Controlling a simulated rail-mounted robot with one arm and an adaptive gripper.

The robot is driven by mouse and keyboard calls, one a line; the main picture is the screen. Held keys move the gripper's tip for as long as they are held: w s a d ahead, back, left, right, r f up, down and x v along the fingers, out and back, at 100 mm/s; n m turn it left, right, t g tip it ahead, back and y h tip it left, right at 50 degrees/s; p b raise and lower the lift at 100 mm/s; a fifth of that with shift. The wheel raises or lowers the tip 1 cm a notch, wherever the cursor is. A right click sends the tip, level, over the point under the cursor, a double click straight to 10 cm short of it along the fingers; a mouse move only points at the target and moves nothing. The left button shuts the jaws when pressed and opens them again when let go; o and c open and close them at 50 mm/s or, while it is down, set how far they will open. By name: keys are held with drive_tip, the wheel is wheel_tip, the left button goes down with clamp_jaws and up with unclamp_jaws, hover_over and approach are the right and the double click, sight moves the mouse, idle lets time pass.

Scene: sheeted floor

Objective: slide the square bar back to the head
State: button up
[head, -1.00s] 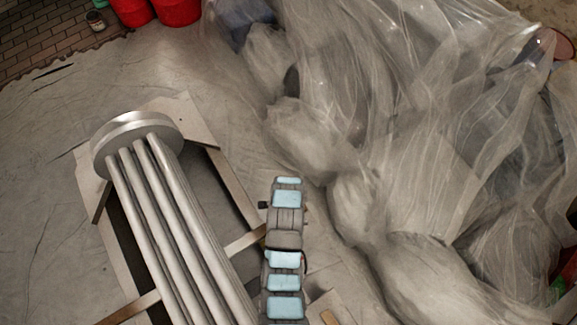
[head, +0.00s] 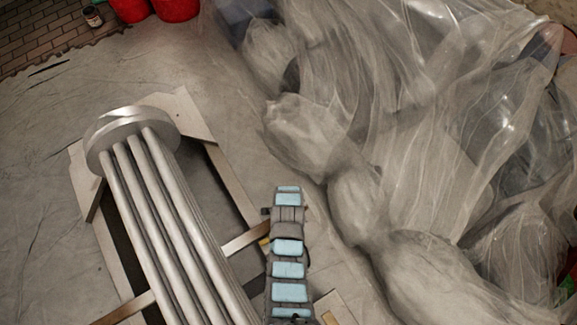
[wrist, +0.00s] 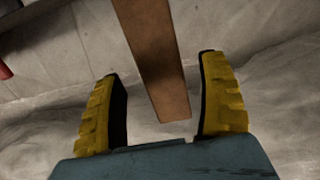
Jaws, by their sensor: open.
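The square bar (head: 243,239) is a pale timber crosspiece passing under a bundle of silver tubes (head: 178,225). The head (head: 104,142) is a round metal plate at the bundle's far end. In the wrist view the bar (wrist: 155,45) is brown, with its squared end between my two yellow fingers. My gripper (wrist: 160,67) is open, with a visible gap on each side of the bar. In the head view my arm hides most of the gripper; a small yellow patch shows at the bar's right end.
A timber frame (head: 228,185) surrounds the bundle. Crumpled clear plastic sheeting (head: 430,180) fills the right side. Red buckets (head: 178,8) and a small jar (head: 93,16) stand at the back left. The sheeted floor (head: 50,110) at left is clear.

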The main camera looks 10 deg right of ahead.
drive_tip(key=shift+f+b, duration=0.55)
drive_tip(key=shift+f, duration=1.45)
drive_tip(key=c, duration=1.3)
